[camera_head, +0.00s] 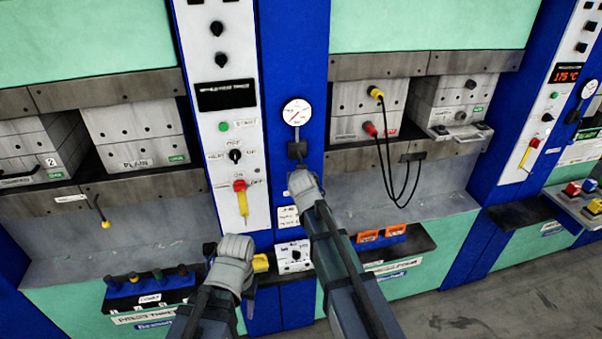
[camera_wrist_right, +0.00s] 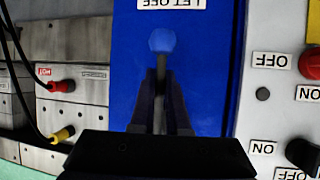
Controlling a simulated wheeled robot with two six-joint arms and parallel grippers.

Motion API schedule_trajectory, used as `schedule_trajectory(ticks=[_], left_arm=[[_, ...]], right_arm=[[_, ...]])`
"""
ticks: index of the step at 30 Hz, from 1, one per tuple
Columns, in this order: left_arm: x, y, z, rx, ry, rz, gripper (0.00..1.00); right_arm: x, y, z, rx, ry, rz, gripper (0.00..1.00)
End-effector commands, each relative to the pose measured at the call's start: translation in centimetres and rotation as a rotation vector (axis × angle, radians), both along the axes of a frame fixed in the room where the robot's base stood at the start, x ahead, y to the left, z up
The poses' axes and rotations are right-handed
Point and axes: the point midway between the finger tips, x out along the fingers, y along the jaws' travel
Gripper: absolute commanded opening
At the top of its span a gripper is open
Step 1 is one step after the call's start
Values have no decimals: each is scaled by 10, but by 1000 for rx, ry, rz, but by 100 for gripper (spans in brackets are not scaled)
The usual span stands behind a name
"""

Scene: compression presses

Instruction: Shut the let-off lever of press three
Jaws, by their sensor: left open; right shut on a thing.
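The let-off lever has a blue round knob (camera_wrist_right: 162,41) on a grey stem, standing in front of a blue panel (camera_wrist_right: 205,60) in the right wrist view. A "LET OFF" label (camera_wrist_right: 172,4) shows upside down beyond the knob. My right gripper (camera_wrist_right: 160,100) is shut on the lever's stem, with the knob sticking out past the fingertips. In the head view my right gripper (camera_head: 299,172) is at the blue column below the gauge (camera_head: 297,112) and hides the lever. My left gripper (camera_head: 218,248) is open, low in front of the white control panel (camera_head: 230,115).
A yellow-handled red switch (camera_head: 241,195) is just above my left gripper. A small white dial box (camera_head: 293,257) sits between my arms. Red and yellow plugs with black cables (camera_head: 388,165) hang at the right press. Orange blocks (camera_head: 368,237) lie on its ledge.

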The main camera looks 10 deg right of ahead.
Motion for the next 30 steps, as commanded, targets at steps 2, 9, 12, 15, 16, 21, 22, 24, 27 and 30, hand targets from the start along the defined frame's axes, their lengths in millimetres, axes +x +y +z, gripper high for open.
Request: schedule_trajectory(ticks=[2, 9, 12, 15, 16, 21, 22, 24, 27, 30], left_arm=[[0, 0, 0, 0, 0, 0, 50], [0, 0, 0, 0, 0, 0, 50], [0, 0, 0, 0, 0, 0, 50], [0, 0, 0, 0, 0, 0, 50], [0, 0, 0, 0, 0, 0, 50], [0, 0, 0, 0, 0, 0, 50], [0, 0, 0, 0, 0, 0, 50], [0, 0, 0, 0, 0, 0, 50], [0, 0, 2, 0, 0, 0, 50], [0, 0, 6, 0, 0, 1, 50]], right_arm=[[0, 1, 0, 5, 0, 0, 0], [0, 1, 0, 4, 0, 0, 0], [0, 1, 0, 4, 0, 0, 25], [0, 1, 0, 2, 1, 0, 36], [0, 1, 0, 2, 1, 0, 39], [0, 1, 0, 1, 1, 0, 43], [0, 1, 0, 1, 1, 0, 43], [0, 0, 0, 1, 1, 0, 43], [-3, 1, 2, 1, 0, 0, 43], [-9, 2, 6, 1, 1, 0, 43]])
